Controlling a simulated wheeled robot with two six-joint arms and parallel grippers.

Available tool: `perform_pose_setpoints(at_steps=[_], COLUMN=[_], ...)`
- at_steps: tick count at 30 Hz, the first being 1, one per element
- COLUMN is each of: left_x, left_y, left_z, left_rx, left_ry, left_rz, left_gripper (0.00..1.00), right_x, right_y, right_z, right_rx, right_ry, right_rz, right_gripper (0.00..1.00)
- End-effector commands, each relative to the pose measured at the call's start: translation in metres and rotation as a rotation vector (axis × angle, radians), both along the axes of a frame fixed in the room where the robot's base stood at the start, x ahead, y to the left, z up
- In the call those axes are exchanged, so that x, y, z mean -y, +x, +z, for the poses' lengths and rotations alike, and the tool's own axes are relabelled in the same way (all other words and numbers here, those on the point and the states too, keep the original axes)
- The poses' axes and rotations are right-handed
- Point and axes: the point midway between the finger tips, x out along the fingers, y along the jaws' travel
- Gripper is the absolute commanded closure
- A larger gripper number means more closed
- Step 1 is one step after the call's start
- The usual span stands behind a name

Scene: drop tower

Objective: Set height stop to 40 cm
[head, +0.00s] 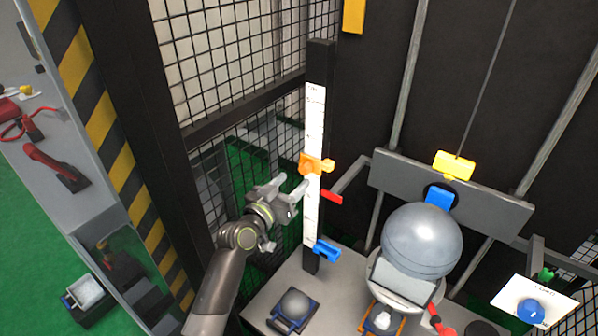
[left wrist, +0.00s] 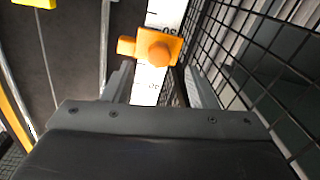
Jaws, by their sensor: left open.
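An orange stop (head: 315,164) with a knob sits on a white height scale (head: 314,120) fixed to a black post. A blue clamp (head: 325,250) sits low on the same post, and a small red pointer (head: 332,197) shows between them. My left gripper (head: 299,189) is open and empty, just left of the scale and slightly below the orange stop. In the left wrist view the orange stop (left wrist: 155,48) is ahead of my open fingers (left wrist: 162,85), apart from them. The scale's printed figures are too small or partly covered to read surely. My right gripper is not in view.
A wire mesh fence (head: 240,60) stands close behind and left of my left arm. To the right are a large grey ball (head: 421,240), a grey crossbar (head: 500,200), a yellow block (head: 454,165) on a cable and a white card (head: 533,303).

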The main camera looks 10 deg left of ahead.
Motion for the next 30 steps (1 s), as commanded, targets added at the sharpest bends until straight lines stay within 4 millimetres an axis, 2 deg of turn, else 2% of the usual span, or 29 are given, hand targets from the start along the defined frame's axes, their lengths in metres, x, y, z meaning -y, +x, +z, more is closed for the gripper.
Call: perform_pose_setpoints(at_steps=[6, 12, 25, 30], left_x=[0.010, 0.016, 0.019, 0.019], left_y=[0.029, 0.047, 0.053, 0.053], left_z=[0.001, 0.001, 0.000, -0.001], left_rx=[-0.001, 0.000, -0.001, -0.001], left_ry=[0.000, 0.001, 0.001, 0.001], left_rz=[0.000, 0.000, 0.001, 0.001], left_gripper=[0.48, 0.48, 0.48, 0.69], right_x=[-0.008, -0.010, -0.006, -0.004], right_y=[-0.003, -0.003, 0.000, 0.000], right_z=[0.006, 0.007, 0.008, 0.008], right_rx=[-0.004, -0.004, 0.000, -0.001], right_ry=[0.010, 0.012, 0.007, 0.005], right_rz=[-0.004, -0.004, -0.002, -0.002], right_gripper=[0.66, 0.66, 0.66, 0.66])
